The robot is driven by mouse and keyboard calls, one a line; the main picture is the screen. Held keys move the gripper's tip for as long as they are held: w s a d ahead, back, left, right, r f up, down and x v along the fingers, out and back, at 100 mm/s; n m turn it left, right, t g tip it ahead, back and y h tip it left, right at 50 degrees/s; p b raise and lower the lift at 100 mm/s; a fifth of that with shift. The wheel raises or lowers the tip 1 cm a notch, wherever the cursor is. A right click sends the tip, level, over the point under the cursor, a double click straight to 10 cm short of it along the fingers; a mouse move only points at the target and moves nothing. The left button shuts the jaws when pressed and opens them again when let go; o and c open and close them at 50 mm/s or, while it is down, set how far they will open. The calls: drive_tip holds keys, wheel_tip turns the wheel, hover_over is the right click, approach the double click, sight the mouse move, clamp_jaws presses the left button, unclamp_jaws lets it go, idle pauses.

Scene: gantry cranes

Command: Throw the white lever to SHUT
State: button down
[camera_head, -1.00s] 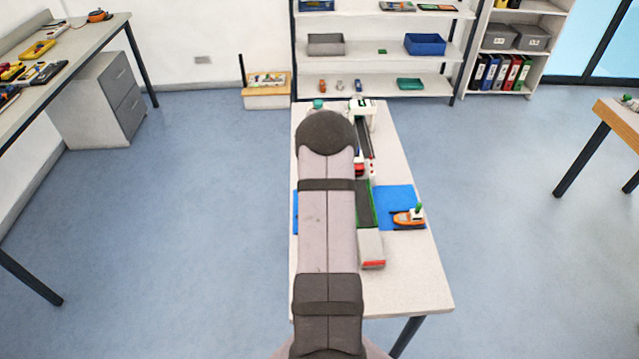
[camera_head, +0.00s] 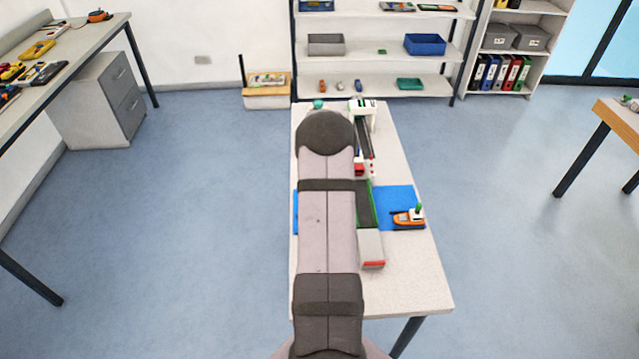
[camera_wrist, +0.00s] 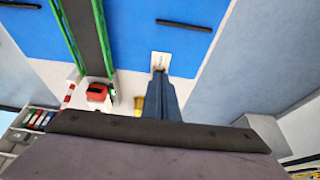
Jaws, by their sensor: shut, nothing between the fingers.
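My gripper (camera_wrist: 161,76) shows in the wrist view as a narrow blue-grey pair of fingers, shut with nothing between them. Its tips are at or very near a small white plate (camera_wrist: 161,58) by the edge of the blue mat. This plate may belong to the white lever; the fingers cover part of it, and I cannot tell whether they touch. I cannot make out a lever handle or a SHUT label. In the head view my own arm hides the gripper and that part of the table.
A green-edged dark track (camera_head: 366,203) runs along the table (camera_head: 420,285), across the blue mat (camera_head: 394,197). A white gantry crane (camera_head: 371,112) stands at the far end. An orange boat (camera_head: 408,218) sits at the right. A red block (camera_wrist: 97,92) is near the track.

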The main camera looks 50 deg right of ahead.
drive_tip(key=shift+f, duration=0.1)
idle(0.5)
drive_tip(key=shift+f+b, duration=1.2)
drive_tip(key=shift+f, duration=0.2)
drive_tip(key=shift+w, duration=0.1)
drive_tip(key=shift+w+d+b, duration=0.7)
drive_tip(key=shift+w+d, duration=0.6)
drive_tip(key=shift+d, duration=0.1)
drive_tip(key=shift+s+a, duration=0.45)
drive_tip(key=shift+r, duration=0.15)
